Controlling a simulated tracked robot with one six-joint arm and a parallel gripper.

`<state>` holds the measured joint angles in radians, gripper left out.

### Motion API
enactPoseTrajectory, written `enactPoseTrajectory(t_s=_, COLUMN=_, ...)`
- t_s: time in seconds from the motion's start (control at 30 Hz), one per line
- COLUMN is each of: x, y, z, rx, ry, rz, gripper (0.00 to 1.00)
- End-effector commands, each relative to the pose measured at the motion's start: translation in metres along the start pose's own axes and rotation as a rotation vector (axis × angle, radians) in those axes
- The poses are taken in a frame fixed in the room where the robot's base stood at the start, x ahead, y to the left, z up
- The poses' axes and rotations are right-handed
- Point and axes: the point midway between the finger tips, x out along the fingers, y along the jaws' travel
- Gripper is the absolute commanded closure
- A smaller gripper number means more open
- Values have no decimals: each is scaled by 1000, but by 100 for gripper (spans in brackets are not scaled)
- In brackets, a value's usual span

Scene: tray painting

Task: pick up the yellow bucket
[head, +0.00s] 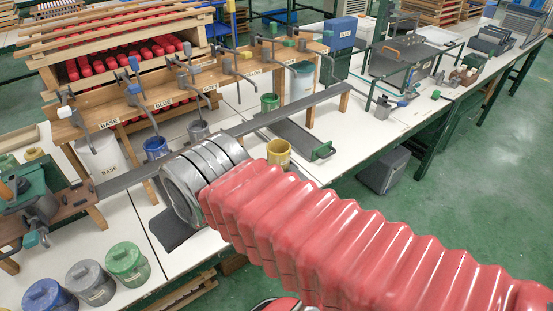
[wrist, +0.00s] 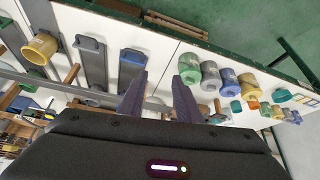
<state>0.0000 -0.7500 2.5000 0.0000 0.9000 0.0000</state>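The yellow bucket (head: 279,153) stands on the white table in the head view, just right of the grey end of my arm, with my red-sleeved arm in front of it. In the wrist view the yellow bucket (wrist: 40,49) is at the far left, well away from my fingers. My gripper (wrist: 160,84) points over the table with its two fingers apart and nothing between them.
A wooden rack (head: 160,92) with several spouts runs above the table, with a long grey rail (head: 245,127) before it. A blue bucket (head: 156,147) and a grey bucket (head: 198,131) stand below the spouts. Lidded pots (head: 126,262) stand at lower left.

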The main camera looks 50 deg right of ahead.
Motion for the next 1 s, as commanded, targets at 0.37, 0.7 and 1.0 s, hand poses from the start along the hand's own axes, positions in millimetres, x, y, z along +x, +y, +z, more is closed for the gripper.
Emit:
enactPoseTrajectory(t_s=0.37, x=7, y=8, z=-8, rx=15, ry=12, rz=16, gripper=53)
enactPoseTrajectory(t_s=0.7, x=61, y=77, z=-56, rx=101, ry=117, rz=138, gripper=29)
enactPoseTrajectory(t_s=1.0, x=113, y=159, z=-84, rx=166, ry=230, rz=250, gripper=16)
